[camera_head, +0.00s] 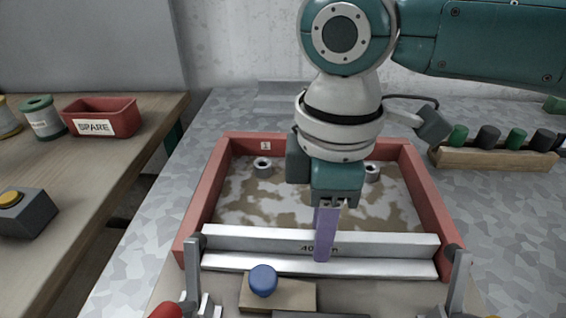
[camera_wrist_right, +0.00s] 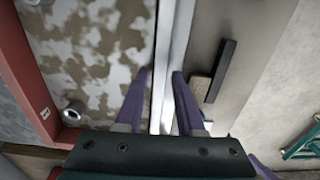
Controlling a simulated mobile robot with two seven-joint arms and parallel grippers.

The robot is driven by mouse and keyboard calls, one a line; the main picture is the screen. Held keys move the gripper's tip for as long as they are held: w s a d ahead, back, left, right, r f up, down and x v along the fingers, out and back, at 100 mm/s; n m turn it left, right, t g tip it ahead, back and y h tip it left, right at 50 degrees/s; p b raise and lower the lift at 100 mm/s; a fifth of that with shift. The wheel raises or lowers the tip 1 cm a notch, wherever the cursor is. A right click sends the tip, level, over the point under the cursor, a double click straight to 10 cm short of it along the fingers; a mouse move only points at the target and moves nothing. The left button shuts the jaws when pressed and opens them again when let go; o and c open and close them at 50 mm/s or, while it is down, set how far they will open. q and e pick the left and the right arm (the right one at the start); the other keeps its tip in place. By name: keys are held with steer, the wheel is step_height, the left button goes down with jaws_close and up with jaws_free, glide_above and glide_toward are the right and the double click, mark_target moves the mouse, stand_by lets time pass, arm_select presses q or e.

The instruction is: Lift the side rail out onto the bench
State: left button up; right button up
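The side rail (camera_head: 390,243) is a long pale metal strip with a dark printed number. It lies across the front of the red-walled mould (camera_head: 423,195). It also shows in the wrist view (camera_wrist_right: 177,50), running between my fingers. My right gripper (camera_head: 325,235) reaches down from above at the rail's middle, one purple finger in front of its face. In the wrist view the right gripper's fingers (camera_wrist_right: 161,75) are apart, one on each side of the rail, with a gap showing. The far finger is hidden in the head view. My left gripper is not in view.
Upright grey clamp arms stand at the rail's left end (camera_head: 194,268) and right end (camera_head: 459,280). A wooden block (camera_head: 290,294) with a blue knob (camera_head: 263,280) sits in front. A wooden rack (camera_head: 490,160) stands at right.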

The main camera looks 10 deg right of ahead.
jaws_close()
stand_by(1.1)
